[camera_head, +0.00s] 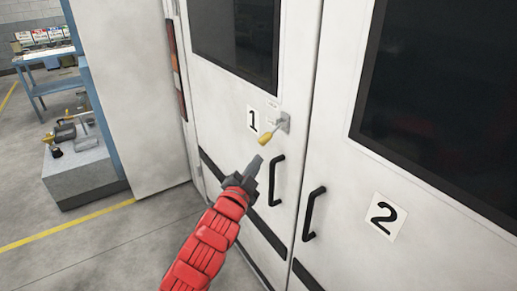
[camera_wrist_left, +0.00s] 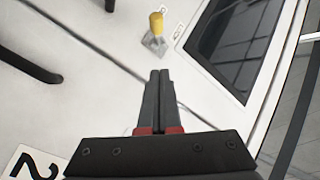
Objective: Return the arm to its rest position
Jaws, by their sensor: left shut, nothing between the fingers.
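My left gripper (camera_head: 256,164) reaches in on its red-sleeved arm from the bottom of the head view. Its fingers are together and empty, in front of the white door marked 1 (camera_head: 252,119). In the left wrist view the closed fingers (camera_wrist_left: 160,76) point toward a yellow-tipped latch handle (camera_wrist_left: 156,22). In the head view this latch handle (camera_head: 266,138) sits just above and right of the fingertips, and a gap shows between them in the wrist view. My right gripper is in neither view.
Black door pulls stand on door 1 (camera_head: 276,181) and on the door marked 2 (camera_head: 313,214), right of my gripper. A grey block with parts (camera_head: 80,172) and a blue shelf (camera_head: 48,86) stand at the left. Open floor (camera_head: 120,245) lies left of my arm.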

